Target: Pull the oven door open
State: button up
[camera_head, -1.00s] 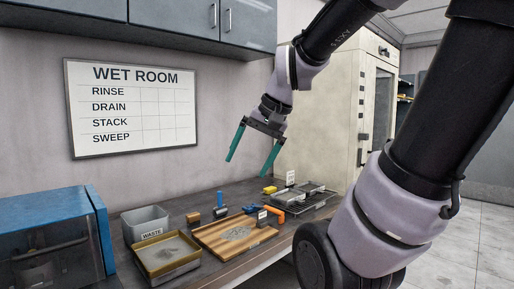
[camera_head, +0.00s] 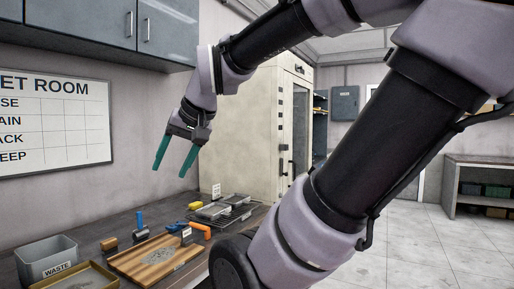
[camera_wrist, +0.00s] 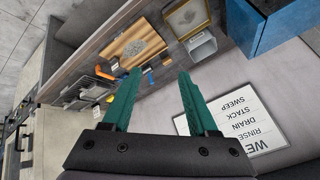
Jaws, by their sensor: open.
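The oven is most likely the tall cream cabinet (camera_head: 245,125) at the end of the counter. Its door (camera_head: 299,125) is on the right side, with a window and a dark handle (camera_head: 283,167), and looks shut. My gripper (camera_head: 174,172) has two teal fingers spread apart with nothing between them. It hangs above the counter, left of the cabinet and well away from the door. In the wrist view the open fingers (camera_wrist: 152,85) point over the counter, and a pale cabinet with a dark handle shows at the lower left edge.
The counter (camera_head: 90,222) holds a wooden board (camera_head: 150,262), a grey waste bin (camera_head: 45,262), a brass-coloured tray (camera_head: 85,278), metal trays (camera_head: 225,208) and small tools. Wall cupboards (camera_head: 120,25) hang above. The tiled floor (camera_head: 415,240) at right is open, with a shelf unit (camera_head: 480,185) beyond.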

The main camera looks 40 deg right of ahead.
aim_at(289, 79)
jog(key=z, duration=1.65)
jog(key=i+l, duration=0.15)
jog(key=i, duration=0.35)
jog(key=i+l, duration=0.15)
jog(key=i, duration=0.35)
jog(key=i+l, duration=0.15)
jog(key=i, duration=0.4)
jog(key=i+l, duration=0.15)
jog(key=i, duration=0.35)
jog(key=i+l, duration=0.15)
jog(key=i, duration=0.35)
